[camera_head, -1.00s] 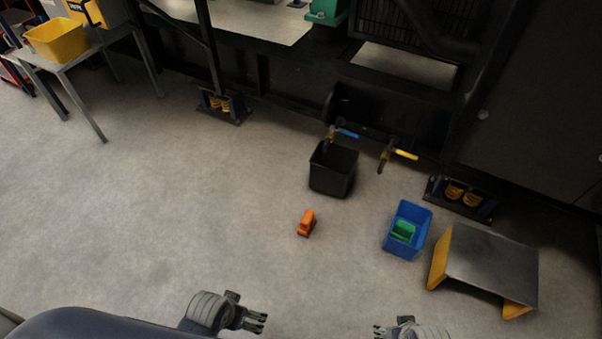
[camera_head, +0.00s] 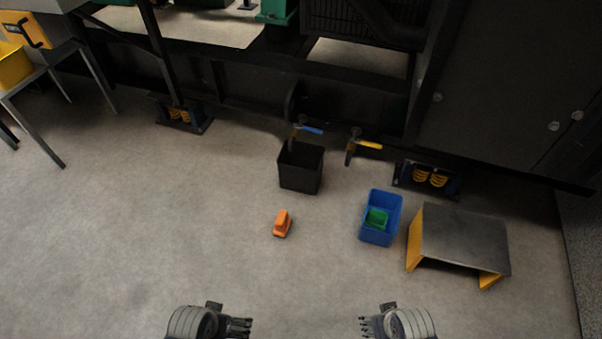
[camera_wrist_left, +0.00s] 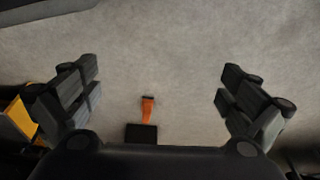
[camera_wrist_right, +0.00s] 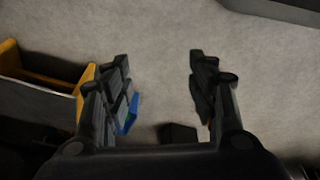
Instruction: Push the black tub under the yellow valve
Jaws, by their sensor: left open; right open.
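The black tub (camera_head: 300,178) stands upright on the floor below the blue-handled valve (camera_head: 305,128). The yellow valve (camera_head: 365,144) is to its right on the same dark frame, with clear floor below it. My left gripper (camera_head: 248,328) is open and empty at the bottom of the head view, well short of the tub. My right gripper (camera_head: 366,328) is open and empty at the bottom, also well short of the tub. In the right wrist view a dark shape lies beyond the fingers (camera_wrist_right: 165,90).
An orange object (camera_head: 282,224) lies on the floor in front of the tub. A blue bin (camera_head: 392,205) with a green item (camera_head: 376,219) inside stands to the right. A grey-topped step with yellow sides (camera_head: 460,238) is further right. The floor at left is free.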

